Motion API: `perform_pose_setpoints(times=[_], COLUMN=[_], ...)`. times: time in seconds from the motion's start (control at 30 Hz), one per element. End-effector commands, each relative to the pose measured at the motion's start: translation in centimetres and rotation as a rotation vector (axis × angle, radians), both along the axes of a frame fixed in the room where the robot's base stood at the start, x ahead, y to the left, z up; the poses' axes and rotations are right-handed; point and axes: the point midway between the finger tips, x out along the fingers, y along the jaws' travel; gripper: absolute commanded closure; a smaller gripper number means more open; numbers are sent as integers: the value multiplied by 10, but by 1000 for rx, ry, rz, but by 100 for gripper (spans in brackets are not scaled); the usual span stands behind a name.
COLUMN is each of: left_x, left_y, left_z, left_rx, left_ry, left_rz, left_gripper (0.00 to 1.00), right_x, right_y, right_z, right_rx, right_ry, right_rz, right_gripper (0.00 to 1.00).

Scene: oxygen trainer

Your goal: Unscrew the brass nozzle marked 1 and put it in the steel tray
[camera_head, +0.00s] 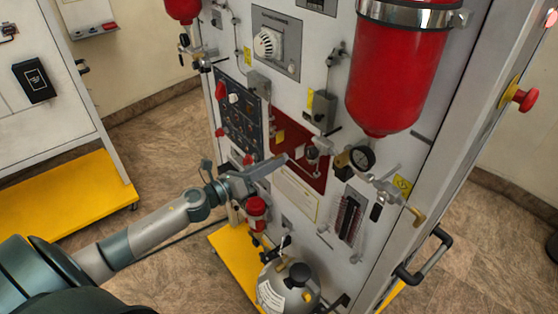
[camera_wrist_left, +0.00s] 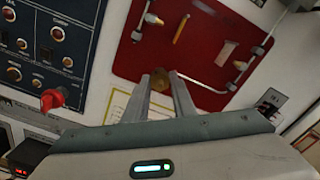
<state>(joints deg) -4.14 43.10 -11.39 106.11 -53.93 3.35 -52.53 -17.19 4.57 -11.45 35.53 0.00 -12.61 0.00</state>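My left gripper (camera_head: 284,160) reaches in front of the red recessed panel on the trainer's front. In the left wrist view its two fingers (camera_wrist_left: 160,80) stand a small gap apart. A brass piece, which looks like the brass nozzle (camera_wrist_left: 160,83), fills the gap between the fingertips, and the fingers appear shut on it. No number is readable on it. Whether it is still joined to a fitting is hidden. The red panel (camera_wrist_left: 195,60) lies behind, with brass fittings and a thin metal pipe. The steel tray is not seen in either view. My right gripper is not in view.
A dark control panel (camera_head: 240,115) with red knobs is left of the red panel. A grey cylinder (camera_head: 285,288) stands low. Open floor (camera_head: 160,130) lies left of the trainer.

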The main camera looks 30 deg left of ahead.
Motion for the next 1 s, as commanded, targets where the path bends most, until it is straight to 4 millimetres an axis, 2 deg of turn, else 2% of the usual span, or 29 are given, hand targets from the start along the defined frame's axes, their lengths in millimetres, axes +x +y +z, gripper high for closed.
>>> perform_pose_setpoints(times=[0.2, 0.5, 0.8, 1.0], left_x=[0, 0, 0, 0], left_y=[0, 0, 0, 0], left_z=[1, 1, 1, 3], left_rx=[-23, -278, -299, -486], left_ry=[10, 116, 124, 202], left_rz=[0, 1, 0, 1], left_gripper=[100, 100, 100, 100], right_x=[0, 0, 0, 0], right_y=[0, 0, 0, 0], right_z=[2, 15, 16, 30], right_rx=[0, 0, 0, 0], right_ry=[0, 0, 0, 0], right_rz=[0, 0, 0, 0], right_gripper=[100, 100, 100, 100])
